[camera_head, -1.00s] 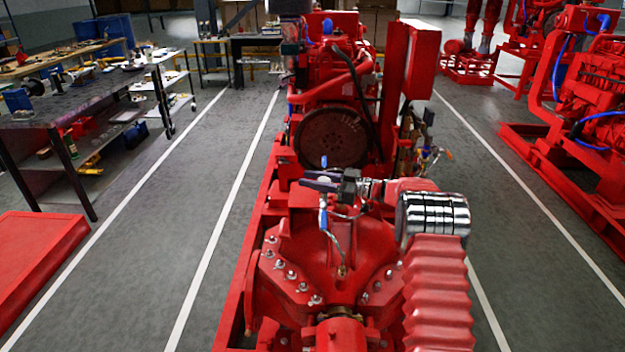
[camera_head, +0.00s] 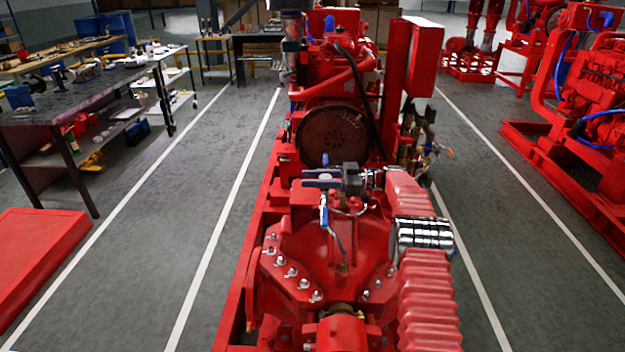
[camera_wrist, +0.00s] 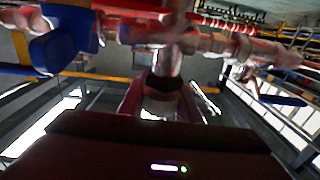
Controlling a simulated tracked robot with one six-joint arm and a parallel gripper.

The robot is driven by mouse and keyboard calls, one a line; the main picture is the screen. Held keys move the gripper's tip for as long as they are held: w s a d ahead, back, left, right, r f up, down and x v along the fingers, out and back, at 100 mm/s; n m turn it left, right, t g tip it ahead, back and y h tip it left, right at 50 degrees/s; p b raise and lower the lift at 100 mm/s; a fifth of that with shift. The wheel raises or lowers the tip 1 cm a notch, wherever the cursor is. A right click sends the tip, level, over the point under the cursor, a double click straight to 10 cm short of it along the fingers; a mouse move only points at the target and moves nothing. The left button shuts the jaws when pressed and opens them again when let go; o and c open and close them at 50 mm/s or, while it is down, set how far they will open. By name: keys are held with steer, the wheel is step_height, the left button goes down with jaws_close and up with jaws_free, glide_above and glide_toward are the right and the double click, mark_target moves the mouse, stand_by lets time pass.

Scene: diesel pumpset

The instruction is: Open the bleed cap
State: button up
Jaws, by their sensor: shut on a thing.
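My gripper (camera_head: 322,178) is at the top of the pipe fitting above the red pump casing (camera_head: 310,248), its dark fingers pointing left. It is shut on a small part there, which I take to be the bleed cap; the fingers hide most of it. A valve with a blue lever (camera_head: 324,217) hangs just below the fingers. In the blurred wrist view, my gripper (camera_wrist: 160,108) reaches up from the bottom to a metal pipe fitting (camera_wrist: 175,45). A blue lever (camera_wrist: 65,40) is at upper left of it.
The red engine with its round flywheel housing (camera_head: 332,136) stands behind the fitting. A dark workbench (camera_head: 75,95) with tools is at left. Other red pumpsets (camera_head: 590,95) stand at right. Grey floor lies free on both sides.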

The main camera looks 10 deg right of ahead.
steer(key=shift+r, duration=0.1)
stand_by(0.3)
steer(key=o, duration=1.1)
steer(key=shift+s+d, duration=0.3)
steer(key=shift+d, duration=1.7)
steer(key=shift+s+d, duration=0.3)
steer(key=shift+d, duration=1.65)
steer(key=shift+s+d, duration=0.3)
steer(key=shift+d, duration=1.7)
